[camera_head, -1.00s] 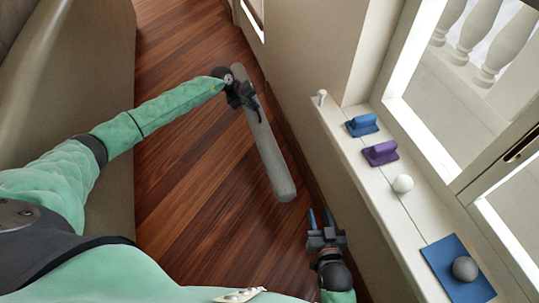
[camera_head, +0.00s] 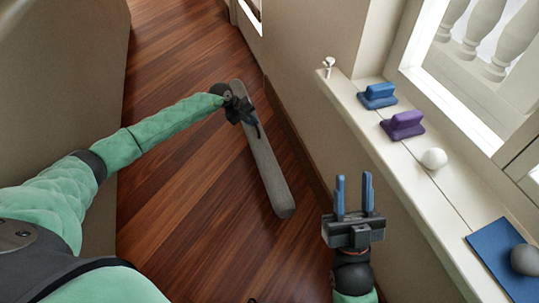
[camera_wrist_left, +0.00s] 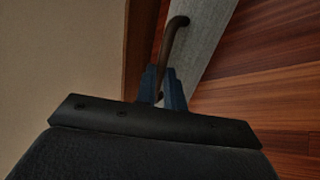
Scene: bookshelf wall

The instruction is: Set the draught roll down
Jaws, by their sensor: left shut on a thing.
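The draught roll (camera_head: 268,165) is a long grey roll in the head view, stretched along the foot of the wall above the wood floor. My left gripper (camera_head: 250,118) is at its far part, shut on its brown loop handle. In the left wrist view the handle (camera_wrist_left: 174,40) runs between the blue fingers (camera_wrist_left: 163,92), with the grey roll (camera_wrist_left: 208,42) beside it. I cannot tell whether the roll touches the floor. My right gripper (camera_head: 354,192) is open and empty, near the wall and to the right of the roll's near end.
A white sill (camera_head: 400,165) runs along the right. On it are a small white peg (camera_head: 329,65), a blue block (camera_head: 378,95), a purple block (camera_head: 403,124), a white ball (camera_head: 434,158) and a grey ball (camera_head: 524,259) on a blue mat (camera_head: 488,244). Floor (camera_head: 180,190) left of the roll is clear.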

